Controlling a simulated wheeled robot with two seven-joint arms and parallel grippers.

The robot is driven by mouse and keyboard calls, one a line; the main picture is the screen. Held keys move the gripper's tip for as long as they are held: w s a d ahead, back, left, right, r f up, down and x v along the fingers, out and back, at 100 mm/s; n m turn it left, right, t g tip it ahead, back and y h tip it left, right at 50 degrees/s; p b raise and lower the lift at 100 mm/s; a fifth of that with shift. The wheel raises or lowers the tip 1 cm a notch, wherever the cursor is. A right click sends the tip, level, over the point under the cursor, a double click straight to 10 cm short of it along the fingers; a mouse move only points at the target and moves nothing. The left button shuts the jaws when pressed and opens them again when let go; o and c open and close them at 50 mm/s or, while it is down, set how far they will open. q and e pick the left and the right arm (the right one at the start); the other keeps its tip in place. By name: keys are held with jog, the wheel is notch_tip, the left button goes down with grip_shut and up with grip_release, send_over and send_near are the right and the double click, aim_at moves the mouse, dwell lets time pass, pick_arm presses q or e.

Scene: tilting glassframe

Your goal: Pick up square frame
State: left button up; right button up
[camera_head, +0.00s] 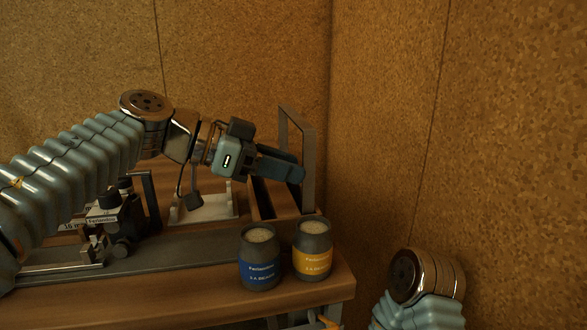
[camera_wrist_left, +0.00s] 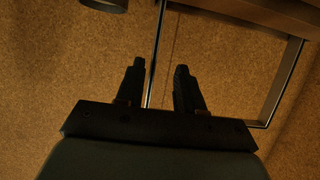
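The square frame (camera_head: 309,165) is a thin grey metal outline standing upright at the right end of the table. My left gripper (camera_head: 299,168) reaches it from the left, with its fingers at the frame's near upright bar. In the left wrist view the fingers (camera_wrist_left: 160,67) are apart, and one bar of the frame (camera_wrist_left: 285,80) runs between them with gaps visible on both sides. The opposite bar lies to the right, outside the fingers. Only part of my right arm shows at the lower right in the head view; its gripper is out of view.
A blue-labelled jar (camera_head: 260,262) and a yellow-labelled jar (camera_head: 312,250) stand at the table's front right. A wooden holder (camera_head: 278,203) lies below the left gripper. Dark equipment (camera_head: 115,215) is at the left. Brown walls close off the back and right.

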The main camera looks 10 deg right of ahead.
pick_arm(q)
jog(key=x, duration=0.2)
jog(key=b+x, duration=0.1)
jog(key=x, duration=0.3)
jog(key=shift+s+d+f, duration=0.1)
jog(key=shift+s+f, duration=0.3)
grip_shut()
